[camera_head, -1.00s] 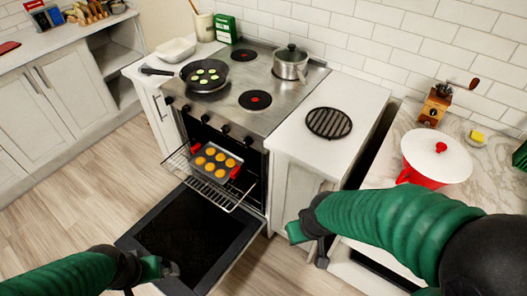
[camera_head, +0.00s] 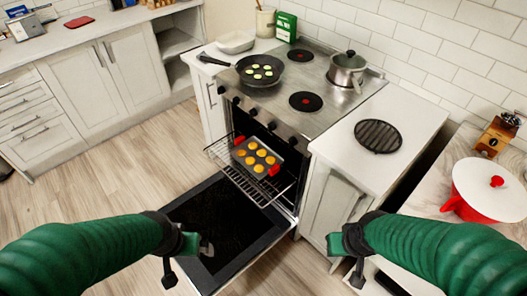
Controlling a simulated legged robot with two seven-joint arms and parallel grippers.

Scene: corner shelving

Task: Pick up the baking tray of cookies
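The baking tray (camera_head: 246,159) is grey with red handles at its left and right ends and holds several round golden cookies (camera_head: 259,168). It rests on the oven rack (camera_head: 246,187), which is pulled out of the open oven. My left gripper (camera_head: 203,248) is in front of the tray, below it in the picture, over the open oven door, and touches nothing that I can see. My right gripper (camera_head: 335,246) is to the right of the tray, by the cabinet front, apart from the tray. Whether either gripper's fingers are open is unclear at this angle.
The oven door (camera_head: 218,221) hangs open low in front. A frying pan (camera_head: 262,72) and a pot (camera_head: 345,70) stand on the stove. A round black trivet (camera_head: 378,136) lies on the right counter. A red pot with a white lid (camera_head: 488,190) is at far right. The floor at left is clear.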

